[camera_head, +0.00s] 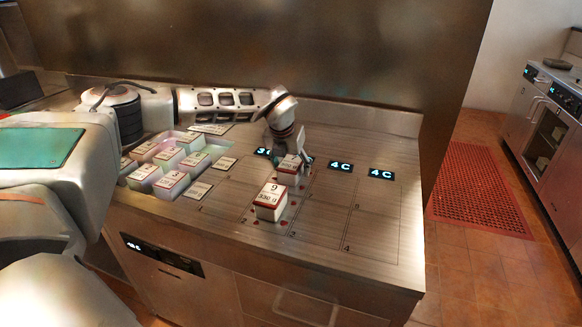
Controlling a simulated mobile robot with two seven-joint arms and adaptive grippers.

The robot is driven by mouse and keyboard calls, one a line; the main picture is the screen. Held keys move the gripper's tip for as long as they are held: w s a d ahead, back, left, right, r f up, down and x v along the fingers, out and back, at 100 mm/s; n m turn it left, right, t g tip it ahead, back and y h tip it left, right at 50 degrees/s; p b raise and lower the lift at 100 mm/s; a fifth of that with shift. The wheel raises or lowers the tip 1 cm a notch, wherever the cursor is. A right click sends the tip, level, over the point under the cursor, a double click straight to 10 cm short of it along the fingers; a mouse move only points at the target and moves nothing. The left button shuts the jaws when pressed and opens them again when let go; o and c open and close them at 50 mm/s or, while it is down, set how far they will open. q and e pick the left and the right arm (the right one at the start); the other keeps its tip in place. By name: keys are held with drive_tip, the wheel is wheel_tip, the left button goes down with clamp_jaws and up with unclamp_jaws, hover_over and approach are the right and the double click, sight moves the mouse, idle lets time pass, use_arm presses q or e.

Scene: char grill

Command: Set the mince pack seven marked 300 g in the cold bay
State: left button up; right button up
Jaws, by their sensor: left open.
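My left gripper (299,157) is open and points down at a small red-and-white labelled pack (288,172) on the steel counter. A finger shows at the pack's right side; I cannot tell whether it touches. A second pack (270,203), whose large digit looks like 6 or 9, sits nearer the front edge. Several more labelled packs (171,181) stand in compartments at the counter's left. Their numbers and weights are too small to read, so I cannot tell which is pack seven. Outlined bays (373,217) mark the counter, with lit 4C displays (340,165) behind. My right gripper is not in view.
The bays at the right of the counter are bare. A steel back wall (370,117) rises behind them. Small label plates (198,190) lie beside the pack compartments. A red floor mat (480,190) and ovens (560,110) are off to the right.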

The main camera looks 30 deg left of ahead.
use_arm(q)
drive_tip(key=v, duration=1.2)
drive_tip(key=shift+s+d, duration=0.1)
drive_tip(key=shift+s, duration=0.1)
